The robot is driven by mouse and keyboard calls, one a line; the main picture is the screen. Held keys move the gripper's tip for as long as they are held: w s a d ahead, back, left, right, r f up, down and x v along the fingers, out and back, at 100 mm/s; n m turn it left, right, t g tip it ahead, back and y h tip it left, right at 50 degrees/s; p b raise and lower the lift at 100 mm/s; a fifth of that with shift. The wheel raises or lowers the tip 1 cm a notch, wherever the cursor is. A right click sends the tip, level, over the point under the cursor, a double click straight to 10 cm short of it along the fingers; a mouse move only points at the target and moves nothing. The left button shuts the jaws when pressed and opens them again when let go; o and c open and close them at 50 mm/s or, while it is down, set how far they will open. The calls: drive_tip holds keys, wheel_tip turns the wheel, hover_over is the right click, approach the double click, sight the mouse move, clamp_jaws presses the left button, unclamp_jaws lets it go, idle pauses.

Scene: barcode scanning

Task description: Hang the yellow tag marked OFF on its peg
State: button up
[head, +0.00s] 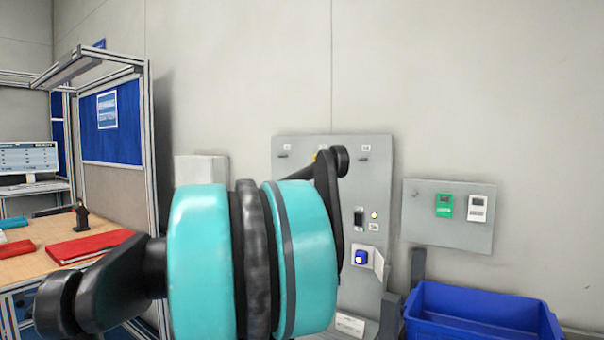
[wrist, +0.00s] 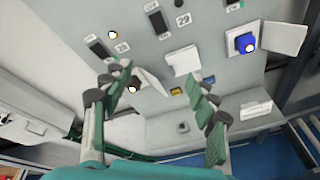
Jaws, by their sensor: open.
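No tag with a readable OFF shows in either view. In the head view, a small yellow patch (head: 314,158) shows at the top of the grey switch panel (head: 290,170), mostly hidden by my arm, and I cannot tell if it is the tag. On the small grey board (head: 460,236) at right, a green tag (head: 444,206) and a white tag (head: 477,208) hang, with a small bare peg (head: 415,195) left of them. My gripper (wrist: 162,98) shows in the wrist view, fingers apart with nothing between them, in front of the switch panel's lower part.
A blue bin (head: 480,313) stands below the small board. A blue button (wrist: 246,43) with an open cover (wrist: 284,38) sits on the panel. A workbench (head: 55,232) with red folders is at left. The wall above the boards is clear.

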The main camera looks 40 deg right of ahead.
sight(318, 167)
drive_tip(key=d+r+n+h, duration=0.2)
drive_tip(key=d+r+n, duration=0.15)
drive_tip(key=r, duration=0.35)
drive_tip(key=d+r+n+h, duration=0.2)
drive_tip(key=d+r+n, duration=0.15)
drive_tip(key=r, duration=0.45)
drive_tip(key=shift+f+x, duration=0.2)
drive_tip(key=shift+x, duration=5.45)
drive_tip(key=shift+c, duration=0.2)
drive_tip(key=c, duration=1.2)
drive_tip(key=shift+r, duration=0.15)
drive_tip(key=shift+v, duration=1.25)
